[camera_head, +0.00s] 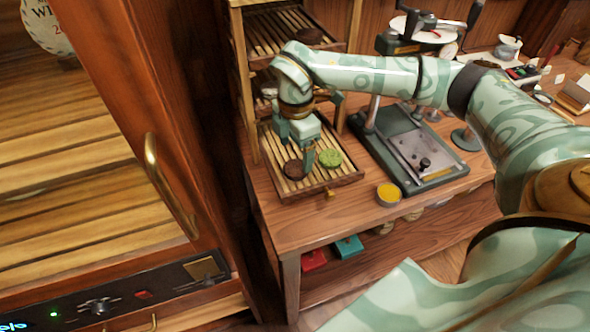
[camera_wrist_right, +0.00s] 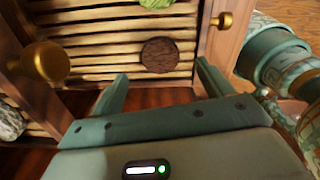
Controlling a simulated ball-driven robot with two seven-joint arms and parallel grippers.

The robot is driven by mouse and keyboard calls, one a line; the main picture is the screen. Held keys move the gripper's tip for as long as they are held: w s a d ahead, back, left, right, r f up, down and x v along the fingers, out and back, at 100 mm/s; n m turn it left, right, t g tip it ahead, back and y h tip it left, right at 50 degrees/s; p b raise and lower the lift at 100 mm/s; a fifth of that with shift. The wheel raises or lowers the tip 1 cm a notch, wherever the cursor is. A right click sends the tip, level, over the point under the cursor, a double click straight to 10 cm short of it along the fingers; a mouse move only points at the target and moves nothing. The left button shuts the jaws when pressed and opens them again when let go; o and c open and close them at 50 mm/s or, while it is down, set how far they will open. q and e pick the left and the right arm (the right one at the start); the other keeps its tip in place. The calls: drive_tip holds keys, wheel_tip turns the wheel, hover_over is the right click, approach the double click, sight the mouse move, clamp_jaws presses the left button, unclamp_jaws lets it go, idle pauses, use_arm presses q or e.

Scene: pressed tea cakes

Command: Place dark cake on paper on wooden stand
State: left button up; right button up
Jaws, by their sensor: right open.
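A dark round cake (camera_head: 294,169) lies on the lowest slatted tray (camera_head: 322,186) of a wooden rack. It also shows in the right wrist view (camera_wrist_right: 160,54), flat on the slats. A green cake (camera_head: 330,158) lies beside it, cut by the top edge in the wrist view (camera_wrist_right: 156,3). My right gripper (camera_head: 297,155) is above the tray at the dark cake. In the wrist view its open fingers (camera_wrist_right: 162,74) are spread, with the cake ahead between them and nothing held. Another dark cake (camera_head: 308,35) lies on the upper tray. I cannot make out the paper. My left gripper is out of view.
A grey press or stand base (camera_head: 420,150) stands right of the rack. A yellow dish (camera_head: 389,194) is near the table's front edge. A brass-handled wooden cabinet (camera_head: 165,180) is at left. Red (camera_head: 314,260) and teal (camera_head: 348,247) boxes sit on the lower shelf.

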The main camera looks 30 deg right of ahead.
sight(294, 168)
wheel_tip(294, 168, down, 5)
drive_tip(key=shift+a+f+b, duration=0.15)
drive_tip(key=shift+f+b, duration=0.05)
drive_tip(key=shift+b, duration=0.55)
drive_tip(key=shift+r, duration=0.1)
drive_tip(key=c, duration=1.1)
drive_tip(key=shift+o, duration=0.2)
drive_tip(key=shift+r, duration=0.1)
